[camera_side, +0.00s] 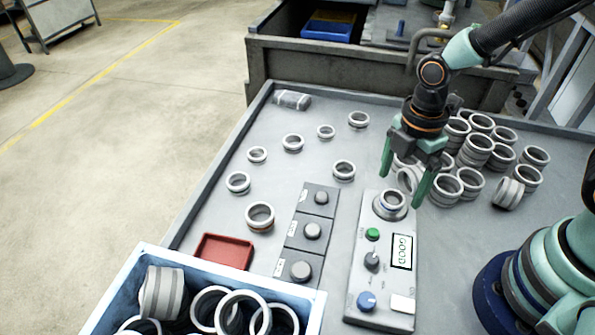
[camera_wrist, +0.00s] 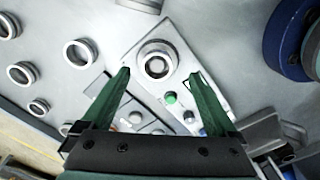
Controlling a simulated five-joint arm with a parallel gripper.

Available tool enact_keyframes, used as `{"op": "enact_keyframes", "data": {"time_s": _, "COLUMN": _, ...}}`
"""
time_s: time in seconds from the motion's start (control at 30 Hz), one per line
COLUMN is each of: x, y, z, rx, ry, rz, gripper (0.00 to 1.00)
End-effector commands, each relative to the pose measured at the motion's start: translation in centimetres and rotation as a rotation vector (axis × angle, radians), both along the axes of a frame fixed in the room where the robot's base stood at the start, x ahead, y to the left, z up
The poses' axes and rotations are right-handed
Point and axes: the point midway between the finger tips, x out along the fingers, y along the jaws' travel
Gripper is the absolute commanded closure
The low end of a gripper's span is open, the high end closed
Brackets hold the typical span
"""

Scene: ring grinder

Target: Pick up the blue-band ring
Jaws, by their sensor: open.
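A grey metal ring with what looks like a thin bluish band (camera_side: 391,199) sits on the round seat of the gauge box in the side view. In the wrist view its round top (camera_wrist: 157,47) lies ahead of and between the fingertips. My gripper (camera_side: 403,188) has green fingers and is open, pointing down above the gauge with nothing between its fingers. The open fingers also show in the wrist view (camera_wrist: 160,75). The fingers look apart from the ring; the exact height gap is hard to tell.
The gauge box (camera_side: 381,285) has knobs, a green button and a GOOD display (camera_side: 401,251). Several rings (camera_side: 478,150) crowd the right; loose rings (camera_side: 238,181) lie left. A knob panel (camera_side: 306,236), red tray (camera_side: 224,238) and bin of rings (camera_side: 312,296) stand in front.

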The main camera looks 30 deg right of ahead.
Motion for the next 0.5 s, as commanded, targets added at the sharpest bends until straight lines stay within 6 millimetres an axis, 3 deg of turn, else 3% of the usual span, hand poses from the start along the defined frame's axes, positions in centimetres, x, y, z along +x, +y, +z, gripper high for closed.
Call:
{"op": "enact_keyframes", "data": {"time_s": 0.23, "x": 0.3, "y": 0.0, "z": -2.9, "rx": -0.001, "ry": 0.005, "rz": 0.000, "gripper": 0.06}}
{"op": "enact_keyframes", "data": {"time_s": 0.5, "x": 0.4, "y": 0.1, "z": -3.8, "rx": 0.000, "ry": 0.000, "rz": 0.000, "gripper": 0.06}}
